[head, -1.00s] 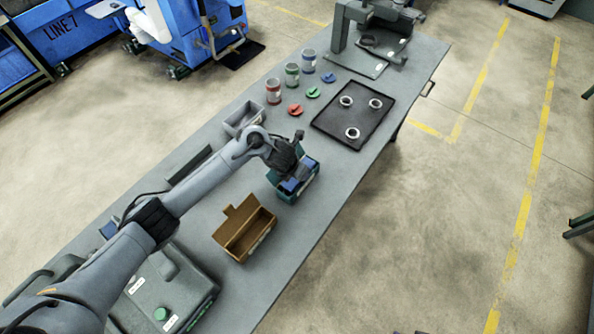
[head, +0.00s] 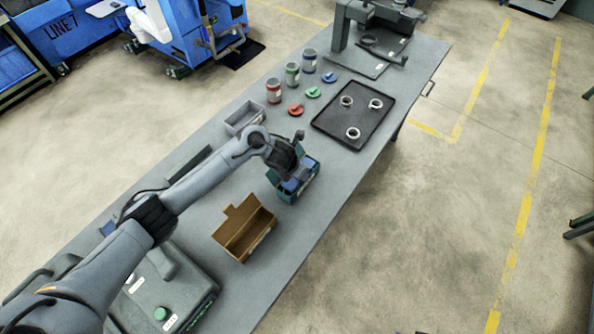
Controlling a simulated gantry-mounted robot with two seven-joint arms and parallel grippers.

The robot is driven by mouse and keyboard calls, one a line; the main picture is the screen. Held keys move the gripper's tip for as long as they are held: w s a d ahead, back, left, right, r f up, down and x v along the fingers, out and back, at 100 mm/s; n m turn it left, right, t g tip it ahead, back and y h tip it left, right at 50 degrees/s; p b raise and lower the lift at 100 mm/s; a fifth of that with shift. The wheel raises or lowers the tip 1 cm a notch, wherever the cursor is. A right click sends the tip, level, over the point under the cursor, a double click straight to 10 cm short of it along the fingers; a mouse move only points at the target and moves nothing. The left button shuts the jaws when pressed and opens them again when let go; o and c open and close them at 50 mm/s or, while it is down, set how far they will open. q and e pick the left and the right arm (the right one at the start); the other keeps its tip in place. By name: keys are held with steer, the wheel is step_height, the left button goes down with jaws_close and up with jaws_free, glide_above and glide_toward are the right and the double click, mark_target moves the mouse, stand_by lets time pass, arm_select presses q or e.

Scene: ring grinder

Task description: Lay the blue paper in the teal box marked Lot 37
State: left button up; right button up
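The teal box (head: 289,197) stands on the bench with its lid up. The blue paper (head: 292,185) shows as a blue patch at the box's opening, below my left gripper (head: 297,177). My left gripper is over the box, pointing down. Its fingers are small and partly hidden, so I cannot tell whether they are shut on the paper. The Lot 37 marking cannot be read from here. My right gripper is not in view.
An open brown box (head: 243,232) stands to the near left of the teal box. A grey bin (head: 244,117) is behind. A black tray (head: 336,122) holds three rings. Red, green and blue cans and lids stand further back. A grey machine (head: 165,295) is at near left.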

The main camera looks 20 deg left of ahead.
arm_select(q)
steer(key=shift+f, duration=0.1)
steer(key=o, duration=1.5)
steer(key=shift+r, duration=0.25)
steer(key=shift+s+d+r+p, duration=0.1)
steer(key=shift+d+r+p, duration=0.15)
steer(key=shift+r+p, duration=0.75)
steer(key=shift+s+d+r+p, duration=0.1)
steer(key=shift+d+r+p, duration=0.15)
steer(key=shift+r+p, duration=0.35)
steer(key=shift+d+r+p, duration=0.2)
steer(key=shift+r+p, duration=0.35)
steer(key=shift+r, duration=0.1)
steer(key=shift+s+d+r+p, duration=0.1)
steer(key=shift+d+r+p, duration=0.15)
steer(key=shift+r+p, duration=0.35)
